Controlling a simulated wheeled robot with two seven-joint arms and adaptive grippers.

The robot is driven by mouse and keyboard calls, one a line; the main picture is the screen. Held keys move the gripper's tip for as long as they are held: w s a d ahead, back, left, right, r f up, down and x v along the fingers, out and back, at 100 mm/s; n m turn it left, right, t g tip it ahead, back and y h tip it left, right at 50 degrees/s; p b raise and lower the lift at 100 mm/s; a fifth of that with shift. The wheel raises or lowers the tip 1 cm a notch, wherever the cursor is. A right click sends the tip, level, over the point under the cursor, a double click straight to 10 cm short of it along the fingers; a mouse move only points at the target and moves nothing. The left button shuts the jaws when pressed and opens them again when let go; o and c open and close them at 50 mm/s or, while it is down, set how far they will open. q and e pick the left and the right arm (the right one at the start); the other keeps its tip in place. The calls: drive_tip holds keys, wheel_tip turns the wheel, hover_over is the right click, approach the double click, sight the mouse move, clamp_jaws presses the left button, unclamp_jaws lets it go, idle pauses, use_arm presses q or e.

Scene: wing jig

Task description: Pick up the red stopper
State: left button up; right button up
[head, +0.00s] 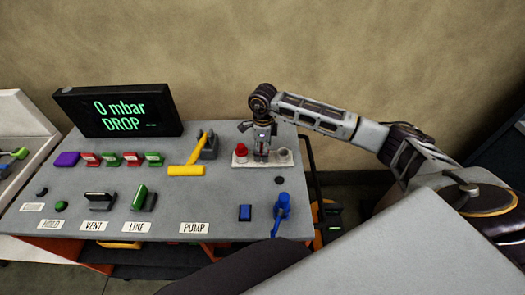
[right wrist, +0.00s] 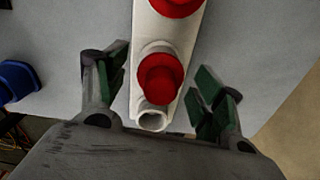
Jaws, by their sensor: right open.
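A red stopper (head: 241,149) stands at the left end of a white holder strip (head: 240,163) on the grey panel. In the right wrist view two red stoppers show on the white strip (right wrist: 145,35): a near one (right wrist: 160,80) between my fingers and a farther one (right wrist: 174,5) at the top edge. In the head view my gripper hides the near one. My right gripper (head: 262,156) points down over the middle of the strip. Its fingers (right wrist: 160,85) are open on either side of the near stopper, with gaps visible. My left gripper is not in view.
A white round cup (head: 283,155) is at the strip's right end. A blue valve handle (head: 282,210) and blue block (head: 245,212) are in front. A black display (head: 118,110) reads "0 mbar DROP".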

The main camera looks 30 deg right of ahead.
drive_tip(key=c, duration=1.1)
drive_tip(key=shift+r, duration=0.2)
wheel_tip(320, 180, up, 10)
drive_tip(key=shift+f+b, duration=0.25)
drive_tip(key=shift+b, duration=0.7)
drive_tip(key=shift+r, duration=0.1)
drive_tip(key=shift+r, duration=0.4)
drive_tip(key=shift+r+p, duration=0.6)
drive_tip(key=shift+r, duration=0.5)
drive_tip(key=shift+w+r, duration=0.1)
